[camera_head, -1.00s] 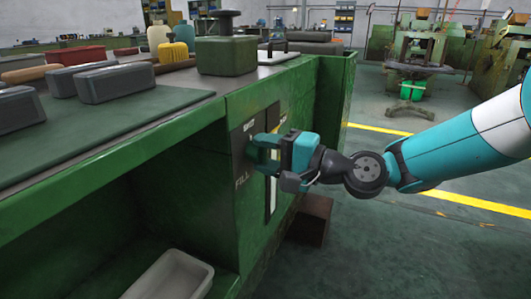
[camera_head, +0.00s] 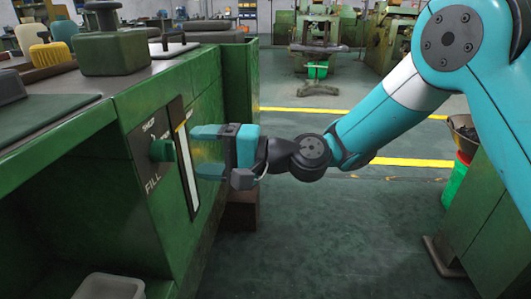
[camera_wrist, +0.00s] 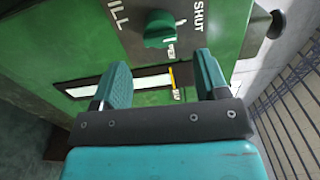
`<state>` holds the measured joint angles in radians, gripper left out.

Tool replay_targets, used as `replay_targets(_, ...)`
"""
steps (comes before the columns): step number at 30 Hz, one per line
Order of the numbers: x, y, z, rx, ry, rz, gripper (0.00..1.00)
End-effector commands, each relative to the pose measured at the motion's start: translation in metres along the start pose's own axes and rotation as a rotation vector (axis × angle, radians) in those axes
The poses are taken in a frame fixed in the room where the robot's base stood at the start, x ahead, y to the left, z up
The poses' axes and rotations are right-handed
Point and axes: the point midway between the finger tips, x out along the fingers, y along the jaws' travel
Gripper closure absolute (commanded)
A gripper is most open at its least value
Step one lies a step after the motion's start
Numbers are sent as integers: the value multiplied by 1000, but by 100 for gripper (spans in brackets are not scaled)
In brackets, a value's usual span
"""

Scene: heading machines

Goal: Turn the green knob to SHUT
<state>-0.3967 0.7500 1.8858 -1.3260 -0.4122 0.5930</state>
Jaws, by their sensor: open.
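The green knob (camera_head: 162,150) sits on a dark panel (camera_head: 149,178) on the front of the green machine. FILL is printed below it; the lettering above is hard to read in the head view. In the wrist view the knob (camera_wrist: 159,28) is near the top, with SHUT to its right and FILL to its left. I cannot tell exactly where the knob points. My gripper (camera_head: 208,152) is open and empty, to the right of the knob and apart from it, beside the white gauge strip (camera_head: 188,170). In the wrist view its fingers (camera_wrist: 161,80) have a clear gap between them.
A green box (camera_head: 110,54) stands on the machine's top. A pale tray (camera_head: 110,287) is low at the left. A green cabinet (camera_head: 490,215) stands at the right with a red-and-green container (camera_head: 459,170) beside it.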

Motion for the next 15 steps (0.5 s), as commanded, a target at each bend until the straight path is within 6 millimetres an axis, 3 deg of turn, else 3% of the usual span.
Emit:
replay_targets(9, -86, 8, -2, -3, 7, -1, 32)
replay_targets(15, -99, 7, -2, -7, 0, -3, 32)
